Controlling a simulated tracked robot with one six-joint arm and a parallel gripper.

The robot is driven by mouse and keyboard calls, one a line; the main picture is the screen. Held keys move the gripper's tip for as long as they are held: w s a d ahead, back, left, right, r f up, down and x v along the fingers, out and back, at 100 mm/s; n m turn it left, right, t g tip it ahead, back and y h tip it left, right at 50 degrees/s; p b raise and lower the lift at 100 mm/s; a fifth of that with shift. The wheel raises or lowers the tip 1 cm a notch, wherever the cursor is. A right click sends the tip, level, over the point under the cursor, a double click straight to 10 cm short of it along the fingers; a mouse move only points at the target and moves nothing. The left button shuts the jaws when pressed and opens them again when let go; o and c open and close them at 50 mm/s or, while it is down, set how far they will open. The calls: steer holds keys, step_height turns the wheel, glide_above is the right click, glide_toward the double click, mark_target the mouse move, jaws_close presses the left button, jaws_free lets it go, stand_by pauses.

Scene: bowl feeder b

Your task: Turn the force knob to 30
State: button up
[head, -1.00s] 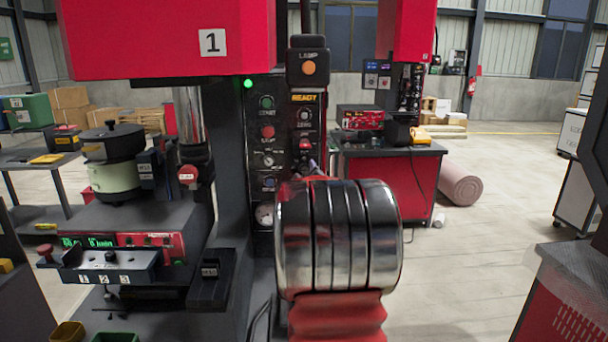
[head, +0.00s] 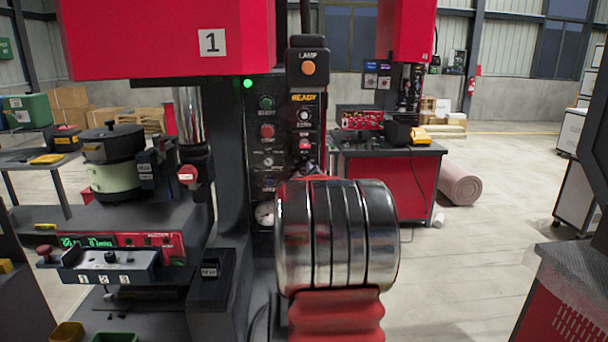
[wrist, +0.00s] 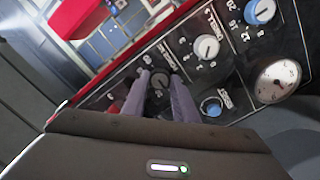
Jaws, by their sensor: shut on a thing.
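In the wrist view the two grey fingers of my gripper (wrist: 160,92) are closed on a small dark round knob (wrist: 159,79) on the black control panel (wrist: 128,92), one finger on each side. Its scale is too blurred to read, and I cannot confirm its label. In the head view the panel (head: 285,130) shows beside the machine column; my arm hides its lower right part, the fingers and the held knob.
A white-faced knob (wrist: 206,47), a blue knob (wrist: 261,11), a blue button (wrist: 211,107) and a round gauge (wrist: 278,81) sit near the fingers. In the head view the lamp box (head: 308,68) juts out above the panel.

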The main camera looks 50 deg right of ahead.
steer(key=shift+a, duration=0.1)
steer(key=shift+m, duration=0.4)
steer(key=m, duration=0.7)
steer(key=shift+m+y, duration=0.3)
steer(key=shift+m, duration=0.1)
stand_by(0.3)
steer(key=o, duration=1.1)
steer(key=shift+c, duration=0.2)
